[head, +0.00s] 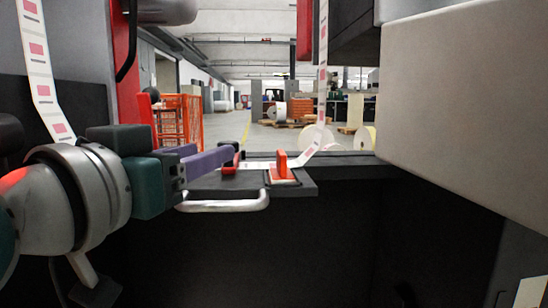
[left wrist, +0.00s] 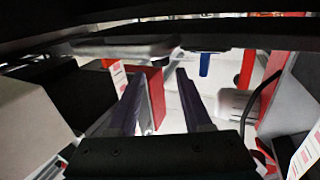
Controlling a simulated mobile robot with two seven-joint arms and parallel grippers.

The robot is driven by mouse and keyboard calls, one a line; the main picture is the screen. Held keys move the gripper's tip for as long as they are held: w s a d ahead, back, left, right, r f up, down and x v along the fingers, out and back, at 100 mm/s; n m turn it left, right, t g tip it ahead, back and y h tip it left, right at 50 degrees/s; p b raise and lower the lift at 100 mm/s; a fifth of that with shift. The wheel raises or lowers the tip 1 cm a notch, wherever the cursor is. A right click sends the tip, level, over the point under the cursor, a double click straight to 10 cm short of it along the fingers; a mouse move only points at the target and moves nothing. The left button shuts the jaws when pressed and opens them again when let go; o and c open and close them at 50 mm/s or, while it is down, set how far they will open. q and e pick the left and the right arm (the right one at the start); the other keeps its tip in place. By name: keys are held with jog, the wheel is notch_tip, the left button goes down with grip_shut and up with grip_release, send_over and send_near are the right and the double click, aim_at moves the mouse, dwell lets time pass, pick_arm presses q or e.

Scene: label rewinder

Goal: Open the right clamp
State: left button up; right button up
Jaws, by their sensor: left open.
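The right clamp (head: 282,164) is an orange-red lever standing upright on a pale base at the right of the dark splicing table (head: 310,180). A second red clamp (head: 229,158) is to its left, partly hidden by my left gripper. My left gripper (head: 228,154), with purple fingers, reaches in from the left. It is open, with its tips by the left clamp and short of the right clamp. In the left wrist view its fingers (left wrist: 158,78) are apart, and a red block (left wrist: 155,92) shows between them; I cannot tell which part it is. My right gripper is not in view.
The white label web (head: 314,145) with red prints runs across the table and up at right. A silver handle bar (head: 225,205) sits along the table's front. A large pale machine body (head: 465,90) fills the right. An orange mesh cage (head: 180,118) stands behind.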

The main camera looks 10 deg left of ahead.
aim_at(217, 180)
pick_arm(q)
jog(key=w+b, duration=0.1)
jog(key=w, duration=0.3)
jog(key=shift+w+d+f, duration=0.1)
jog(key=shift+d, duration=0.05)
jog(key=shift+w+d+b, duration=0.1)
jog(key=shift+w+b, duration=0.25)
jog(key=shift+w, duration=0.4)
grip_shut()
dwell(0.7)
